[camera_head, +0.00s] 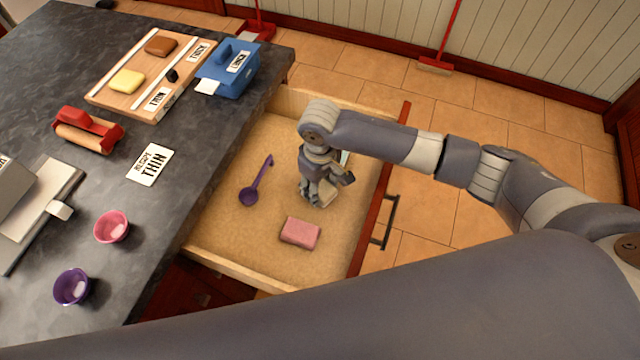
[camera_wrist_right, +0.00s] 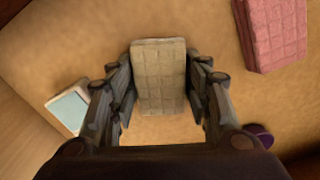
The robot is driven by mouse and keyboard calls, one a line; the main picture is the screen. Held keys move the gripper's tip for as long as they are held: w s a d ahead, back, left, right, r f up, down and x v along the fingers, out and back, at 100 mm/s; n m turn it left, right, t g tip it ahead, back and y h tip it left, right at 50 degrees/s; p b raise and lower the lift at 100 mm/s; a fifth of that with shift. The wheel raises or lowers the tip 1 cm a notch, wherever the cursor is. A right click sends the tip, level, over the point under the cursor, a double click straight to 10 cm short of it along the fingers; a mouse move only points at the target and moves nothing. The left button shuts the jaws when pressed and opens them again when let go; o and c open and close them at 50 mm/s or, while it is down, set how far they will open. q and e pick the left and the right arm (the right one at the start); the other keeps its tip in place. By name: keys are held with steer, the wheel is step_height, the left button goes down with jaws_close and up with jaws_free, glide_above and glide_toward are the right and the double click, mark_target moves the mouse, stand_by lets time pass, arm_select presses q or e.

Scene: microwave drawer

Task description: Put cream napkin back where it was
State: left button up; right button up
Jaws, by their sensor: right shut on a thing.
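The cream napkin (camera_wrist_right: 158,62) is a folded, quilted block between the fingers of my right gripper (camera_head: 319,193) in the right wrist view. My right gripper is shut on it, with a finger on each long side. In the head view the gripper points down inside the open drawer (camera_head: 222,232) and mostly hides the napkin. The napkin is low over the drawer floor; I cannot tell whether it touches. My left gripper is not in view.
In the drawer, a pink folded napkin (camera_head: 300,233) lies nearer, a purple ladle (camera_head: 257,183) lies left, and a pale-framed, light-blue item (camera_wrist_right: 70,107) lies near the far side. The counter (camera_head: 160,220) borders the drawer's left side.

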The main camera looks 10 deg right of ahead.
mark_target(320, 187)
steer(key=shift+f, duration=0.2)
steer(key=o, duration=1)
steer(key=shift+c, duration=0.2)
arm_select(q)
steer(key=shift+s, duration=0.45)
arm_select(e)
steer(key=shift+o, duration=0.2)
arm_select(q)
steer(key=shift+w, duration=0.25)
arm_select(e)
step_height(320, 187, up, 12)
steer(key=shift+r, duration=0.2)
